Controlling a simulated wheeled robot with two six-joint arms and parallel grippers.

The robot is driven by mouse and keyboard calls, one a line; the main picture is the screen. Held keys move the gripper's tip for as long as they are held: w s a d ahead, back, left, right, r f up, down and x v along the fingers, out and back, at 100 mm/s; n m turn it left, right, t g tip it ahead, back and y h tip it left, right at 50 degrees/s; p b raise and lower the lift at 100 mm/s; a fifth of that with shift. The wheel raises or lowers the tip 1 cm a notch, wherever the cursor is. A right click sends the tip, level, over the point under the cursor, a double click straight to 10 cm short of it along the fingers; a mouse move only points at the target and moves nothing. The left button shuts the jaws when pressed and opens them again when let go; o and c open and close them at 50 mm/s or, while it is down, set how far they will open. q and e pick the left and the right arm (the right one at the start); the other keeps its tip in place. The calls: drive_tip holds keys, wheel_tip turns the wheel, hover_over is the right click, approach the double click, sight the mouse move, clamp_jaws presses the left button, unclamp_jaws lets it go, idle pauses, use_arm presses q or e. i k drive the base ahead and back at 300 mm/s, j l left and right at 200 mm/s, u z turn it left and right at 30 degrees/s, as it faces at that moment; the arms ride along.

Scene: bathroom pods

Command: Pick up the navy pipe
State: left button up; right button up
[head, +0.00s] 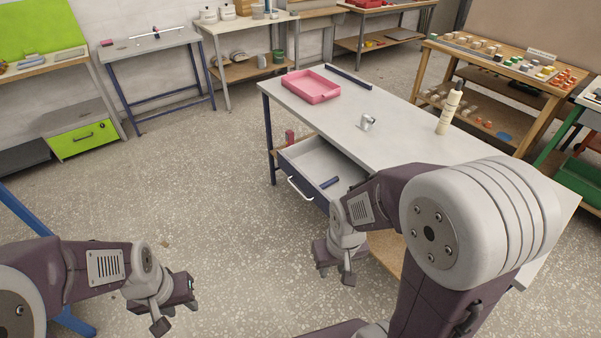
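A short navy pipe (329,183) lies in the open drawer (312,158) of the grey-topped table, near the drawer's front right part. My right gripper (336,272) points down in front of the table, below and to the right of the drawer handle in the picture. Its fingers are apart with nothing between them. My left gripper (176,314) hangs over the floor at the lower left, far from the drawer. Its fingers are apart and empty.
On the table (335,110) are a pink tray (311,87), a long dark bar (348,76), a small metal cup (367,123) and a cream bottle (449,111). My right arm covers the table's near end.

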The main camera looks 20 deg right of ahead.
sight(336, 179)
drive_tip(key=i+l+z, duration=0.1)
drive_tip(key=l, duration=0.25)
drive_tip(key=i+l+z, duration=0.1)
drive_tip(key=l, duration=0.25)
drive_tip(key=i+l+z, duration=0.15)
drive_tip(key=l, duration=0.2)
drive_tip(key=i+j, duration=0.2)
drive_tip(key=i+j+z, duration=0.15)
drive_tip(key=j, duration=0.25)
drive_tip(key=i+j, duration=0.25)
drive_tip(key=i+j+z, duration=0.1)
drive_tip(key=j, duration=0.3)
drive_tip(key=i+j+z, duration=0.1)
drive_tip(key=i+j, duration=0.15)
drive_tip(key=j, duration=0.1)
